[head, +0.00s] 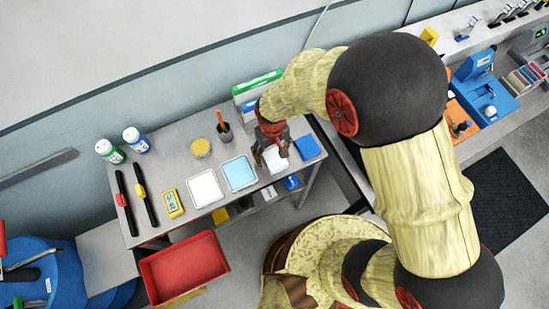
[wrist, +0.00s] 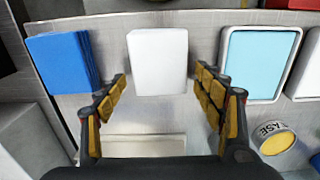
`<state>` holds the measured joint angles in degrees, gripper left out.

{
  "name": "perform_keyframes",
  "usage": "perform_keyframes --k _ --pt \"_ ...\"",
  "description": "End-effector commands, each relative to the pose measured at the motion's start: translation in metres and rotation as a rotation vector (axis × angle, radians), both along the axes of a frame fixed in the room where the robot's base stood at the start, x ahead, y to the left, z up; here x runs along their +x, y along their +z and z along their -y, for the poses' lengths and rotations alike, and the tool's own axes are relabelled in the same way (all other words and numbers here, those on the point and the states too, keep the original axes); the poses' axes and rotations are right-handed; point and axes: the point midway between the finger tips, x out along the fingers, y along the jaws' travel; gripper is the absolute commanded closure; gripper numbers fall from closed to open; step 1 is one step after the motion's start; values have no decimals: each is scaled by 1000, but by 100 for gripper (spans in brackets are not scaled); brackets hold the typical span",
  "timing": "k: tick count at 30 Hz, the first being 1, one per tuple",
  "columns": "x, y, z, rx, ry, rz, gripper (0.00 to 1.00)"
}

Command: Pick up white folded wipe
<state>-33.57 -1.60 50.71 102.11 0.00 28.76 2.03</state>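The white folded wipe (head: 277,161) lies flat on the grey metal table, between the blue block-like folded piece (head: 306,147) and the light-blue tray (head: 240,173). In the wrist view the wipe (wrist: 158,60) is upper centre, with the blue piece (wrist: 62,62) on its left and the light-blue tray (wrist: 252,62) on its right. My gripper (head: 271,156) is over the wipe, fingers pointing down. In the wrist view my gripper (wrist: 161,74) is open, one finger to each side of the wipe's near end, with visible gaps. I cannot tell its exact height above the table.
A green-and-white box (head: 258,90) is behind my gripper. A red bin (head: 185,266) is below the front edge.

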Motion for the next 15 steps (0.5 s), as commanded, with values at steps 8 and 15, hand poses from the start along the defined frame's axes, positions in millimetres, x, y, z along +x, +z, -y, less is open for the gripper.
perform_keyframes --k 8,15 --pt "0 0 0 0 0 0 49" --pt "0 0 0 0 0 0 63"
